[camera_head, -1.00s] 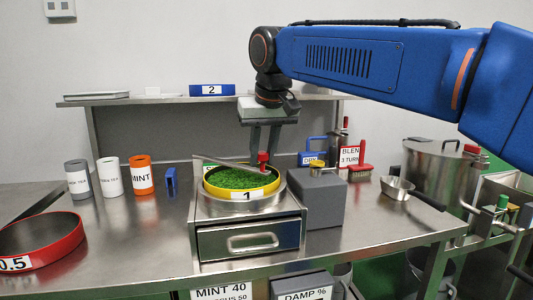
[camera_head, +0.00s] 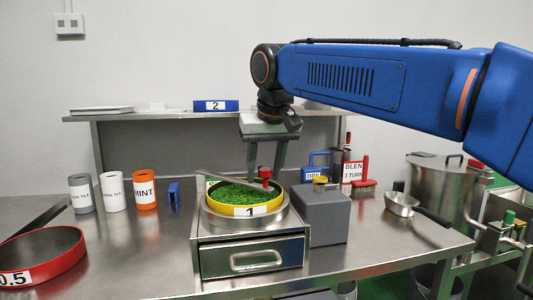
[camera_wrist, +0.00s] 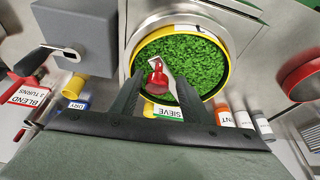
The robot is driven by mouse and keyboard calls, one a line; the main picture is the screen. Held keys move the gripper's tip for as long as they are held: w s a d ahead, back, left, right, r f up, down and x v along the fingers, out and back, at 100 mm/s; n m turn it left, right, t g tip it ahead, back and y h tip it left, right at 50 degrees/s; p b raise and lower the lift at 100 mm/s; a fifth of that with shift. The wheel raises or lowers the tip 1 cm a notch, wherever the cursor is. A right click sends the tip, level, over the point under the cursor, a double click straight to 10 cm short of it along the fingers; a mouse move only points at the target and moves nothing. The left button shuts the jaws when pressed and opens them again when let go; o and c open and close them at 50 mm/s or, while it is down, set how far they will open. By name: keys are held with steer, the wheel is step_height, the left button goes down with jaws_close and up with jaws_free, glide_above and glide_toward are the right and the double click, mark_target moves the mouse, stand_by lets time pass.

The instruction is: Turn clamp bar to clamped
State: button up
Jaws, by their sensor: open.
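The clamp bar (camera_head: 228,182) is a flat metal bar with a red knob (camera_head: 266,173). It lies over the rim of a yellow sieve (camera_head: 236,211) marked 1, which holds green leaf. Part of the bar (camera_wrist: 168,84) is hidden behind the knob and a finger.
A metal drawer unit (camera_head: 252,257) is under the sieve. Labelled cans (camera_head: 113,194) stand at left, a red-rimmed pan (camera_head: 42,258) at front left, a large pot (camera_head: 447,185) at right.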

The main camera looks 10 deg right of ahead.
steer(key=v, duration=1.7)
